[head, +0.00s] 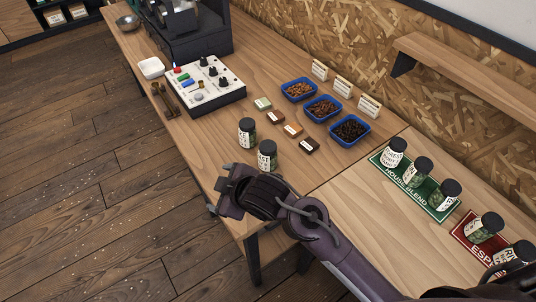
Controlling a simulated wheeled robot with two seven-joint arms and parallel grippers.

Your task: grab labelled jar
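Two dark jars with black lids and white labels, one jar (247,136) and a nearer jar (267,157), stand upright on the wooden bench. More labelled jars stand at the right: three, one of them (394,156), on a green "HOUSE BLEND" mat (403,187), and others, one of them (483,230), on a red mat (466,236). My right gripper (220,191) reaches in from the lower right to the bench's front edge, just below the nearer jar. Its fingers look spread apart, with nothing seen between them. My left gripper is not in view.
Blue trays of beans, one of them (322,108), stand at the back with small cards behind. Small labelled blocks, one of them (292,130), lie before them. A control box (205,83) and white dish (151,68) stand left. A wooden shelf (470,75) juts from the wall.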

